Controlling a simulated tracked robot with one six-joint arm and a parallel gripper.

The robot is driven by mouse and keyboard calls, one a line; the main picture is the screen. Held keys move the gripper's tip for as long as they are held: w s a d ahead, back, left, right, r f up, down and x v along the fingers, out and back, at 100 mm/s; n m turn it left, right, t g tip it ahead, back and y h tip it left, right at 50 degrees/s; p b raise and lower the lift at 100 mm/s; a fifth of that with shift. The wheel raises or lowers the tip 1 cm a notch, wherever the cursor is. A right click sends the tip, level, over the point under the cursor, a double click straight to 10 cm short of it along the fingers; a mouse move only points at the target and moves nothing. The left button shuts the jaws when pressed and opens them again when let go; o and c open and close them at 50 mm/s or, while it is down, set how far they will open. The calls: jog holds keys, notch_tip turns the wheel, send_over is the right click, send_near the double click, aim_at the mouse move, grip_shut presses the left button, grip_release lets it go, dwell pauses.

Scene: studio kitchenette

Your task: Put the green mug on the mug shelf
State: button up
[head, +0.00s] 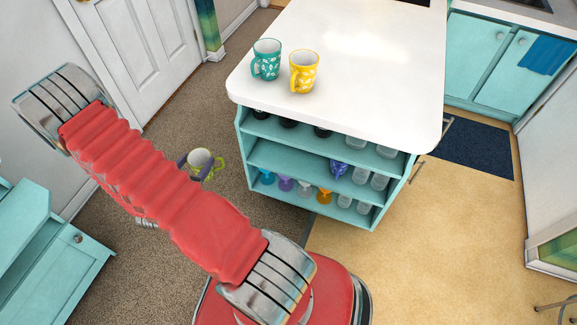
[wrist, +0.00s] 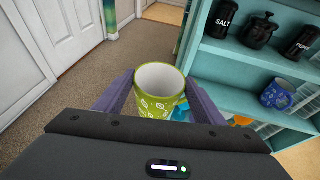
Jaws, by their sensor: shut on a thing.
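The green mug (head: 200,158), lime green with a white pattern and pale inside, is upright between the purple fingers of my gripper (head: 202,166). In the wrist view my gripper (wrist: 160,98) is shut on this mug (wrist: 158,104), with a finger on either side. It is held left of the teal shelf unit under the white counter. The middle shelf (head: 285,160) of that unit holds a blue mug (head: 338,169) and clear glasses; its left part looks bare. The shelf (wrist: 225,98) and blue mug (wrist: 277,96) also show at right in the wrist view.
A teal mug (head: 266,59) and a yellow mug (head: 303,72) stand on the white countertop (head: 350,80). Dark jars marked salt (wrist: 226,18) and pepper (wrist: 302,40) fill the upper shelf. Coloured goblets (head: 285,183) stand on the bottom shelf. Carpet left of the unit is clear.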

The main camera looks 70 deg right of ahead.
jog(key=s+d+f+m+g, duration=0.2)
jog(key=s+f+g, duration=0.1)
jog(key=s, duration=0.6)
jog(key=s+d+f+m+g+y, duration=0.1)
jog(key=s+d+f+m+g, duration=0.2)
jog(key=s, duration=0.6)
notch_tip(320, 180, down, 3)
jog(key=shift+d+r+m+g, duration=0.2)
jog(key=shift+m+g, duration=0.1)
jog(key=s+d, duration=0.5)
jog(key=d, duration=0.8)
jog(key=shift+s, duration=0.2)
jog(key=x, duration=0.4)
jog(key=shift+s+f, duration=0.1)
